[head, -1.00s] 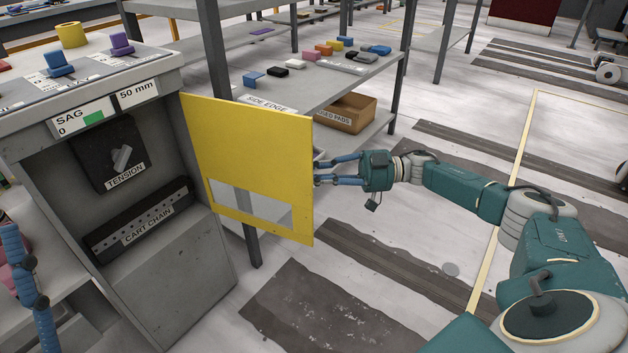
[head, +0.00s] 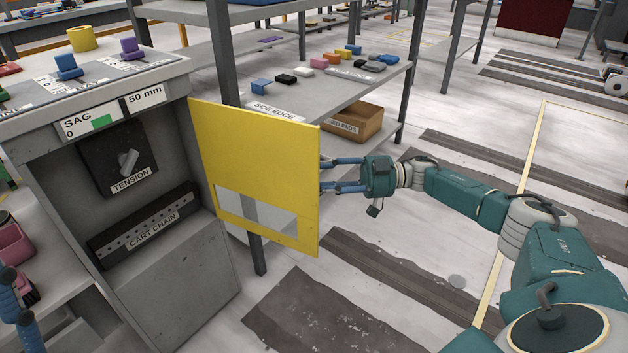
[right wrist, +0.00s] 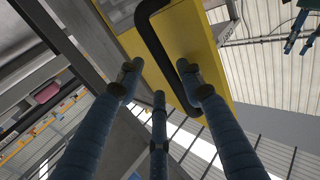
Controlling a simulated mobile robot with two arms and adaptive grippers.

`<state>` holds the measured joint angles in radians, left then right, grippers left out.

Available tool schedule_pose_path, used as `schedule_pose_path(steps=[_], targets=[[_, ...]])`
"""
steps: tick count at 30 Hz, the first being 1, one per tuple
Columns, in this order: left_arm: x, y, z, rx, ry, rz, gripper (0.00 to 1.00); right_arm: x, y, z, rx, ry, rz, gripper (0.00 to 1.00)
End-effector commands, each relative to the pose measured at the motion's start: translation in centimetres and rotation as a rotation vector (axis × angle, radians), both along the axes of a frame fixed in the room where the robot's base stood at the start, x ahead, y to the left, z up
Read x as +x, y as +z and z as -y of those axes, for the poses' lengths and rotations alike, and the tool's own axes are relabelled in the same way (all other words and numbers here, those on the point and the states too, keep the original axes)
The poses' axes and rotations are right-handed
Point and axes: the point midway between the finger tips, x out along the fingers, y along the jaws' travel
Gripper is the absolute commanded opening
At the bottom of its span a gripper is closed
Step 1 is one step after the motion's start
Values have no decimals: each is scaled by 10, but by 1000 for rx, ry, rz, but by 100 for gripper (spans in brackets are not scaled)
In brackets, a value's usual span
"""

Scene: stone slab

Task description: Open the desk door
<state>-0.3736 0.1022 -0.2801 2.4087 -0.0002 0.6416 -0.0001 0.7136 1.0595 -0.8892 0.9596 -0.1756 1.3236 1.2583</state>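The yellow desk door (head: 262,160) stands wide open, swung out to the right of the grey desk (head: 185,290), whose inside shows. My right gripper (head: 325,176) is at the door's far side, by its free edge; the door partly hides its fingertips in the head view. In the right wrist view, the door's black handle (right wrist: 156,45) runs past the spread fingertips of my right gripper (right wrist: 158,80). The fingers are apart, and I see no firm grip on the handle. My left gripper (head: 17,297) shows only in part at the lower left edge, left of the desk.
A TENSION knob (head: 128,162) and a CART CHAIN strip (head: 145,225) are inside the desk. A shelf rack (head: 385,85) with small blocks and a cardboard box (head: 355,122) stands behind the door. The floor in front of the door is clear.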

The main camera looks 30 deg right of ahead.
Motion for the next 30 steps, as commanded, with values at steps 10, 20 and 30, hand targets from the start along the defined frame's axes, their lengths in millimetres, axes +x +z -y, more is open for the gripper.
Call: schedule_pose_path(steps=[10,20,30], targets=[[1,-1,1,-1,-1,-4,40,-6,-2,13,-5,-4,-4,37],[0,-1,0,0,-2,-3,40,-35,-3,74,-4,-3,-2,37],[0,-1,0,0,-1,-2,40,-51,-2,105,-1,2,-2,37]])
